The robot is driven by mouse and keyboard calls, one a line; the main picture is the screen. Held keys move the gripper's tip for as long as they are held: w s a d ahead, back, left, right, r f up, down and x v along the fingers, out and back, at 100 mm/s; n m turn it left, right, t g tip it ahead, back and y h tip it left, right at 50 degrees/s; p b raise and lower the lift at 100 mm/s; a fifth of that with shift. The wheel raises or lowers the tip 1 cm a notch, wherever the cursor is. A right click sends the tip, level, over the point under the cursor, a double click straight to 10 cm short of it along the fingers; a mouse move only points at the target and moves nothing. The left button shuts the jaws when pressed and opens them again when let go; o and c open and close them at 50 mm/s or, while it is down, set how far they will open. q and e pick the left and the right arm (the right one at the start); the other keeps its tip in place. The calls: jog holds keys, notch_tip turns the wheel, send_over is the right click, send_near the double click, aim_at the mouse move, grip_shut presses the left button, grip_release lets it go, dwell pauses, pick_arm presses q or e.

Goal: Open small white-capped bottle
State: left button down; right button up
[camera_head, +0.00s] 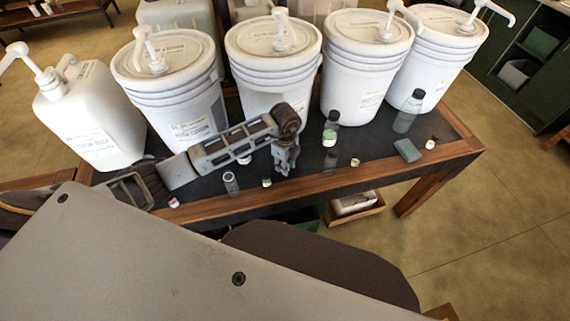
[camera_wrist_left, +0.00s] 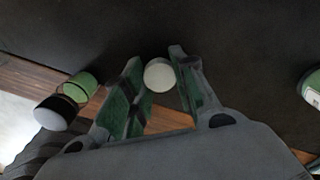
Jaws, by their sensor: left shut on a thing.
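My left gripper (camera_head: 286,165) reaches over the dark tabletop from the left and points down near the table's front edge. In the left wrist view its two green-padded fingers (camera_wrist_left: 162,85) are shut on a small bottle's round white cap (camera_wrist_left: 159,75), seen from above. The bottle's body below the cap is hidden there. In the head view the gripper hides the held bottle. A small green-labelled bottle with a white top (camera_wrist_left: 65,101) is beside the left finger, apart from it. My right gripper is not in view.
Several white pump buckets (camera_head: 272,65) and a white pump jug (camera_head: 92,120) stand along the back of the table (camera_head: 345,189). A clear vial (camera_head: 230,183), a dark-capped bottle (camera_head: 408,112), a green-grey block (camera_head: 407,151) and small jars (camera_head: 355,162) surround the gripper.

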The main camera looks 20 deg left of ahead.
pick_arm(q)
jog(key=shift+f, duration=0.15)
jog(key=c, duration=1.1)
grip_release()
jog(key=shift+c, duration=0.2)
jog(key=shift+r, duration=0.2)
notch_tip(320, 180, up, 12)
jog(key=shift+s, duration=0.1)
